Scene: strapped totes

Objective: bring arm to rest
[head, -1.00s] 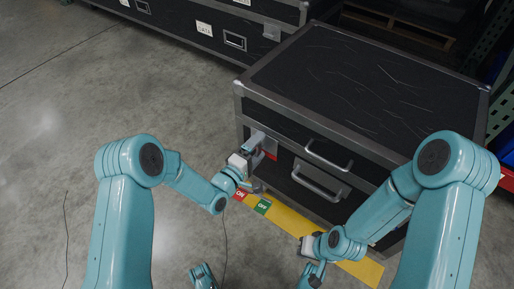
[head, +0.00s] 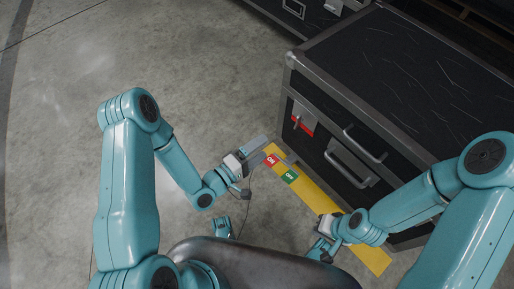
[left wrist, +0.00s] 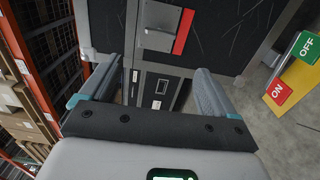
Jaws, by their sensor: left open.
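My left gripper (head: 279,150) is open and empty, apart from the front of the black case. In the left wrist view its two fingers (left wrist: 152,75) are spread wide with nothing between them. The black case (head: 395,70) has a metal latch plate (head: 300,113) with a red strip beside it; the latch also shows in the left wrist view (left wrist: 160,25). My right gripper (head: 326,232) is low, over the yellow floor strip near the case. Its fingers are too small and hidden to read.
A yellow floor strip (head: 318,198) with a red ON label (head: 271,160) and a green OFF label (head: 290,176) runs along the case front. Two handles (head: 352,165) stick out from the case. Bare concrete floor (head: 200,70) lies open at left.

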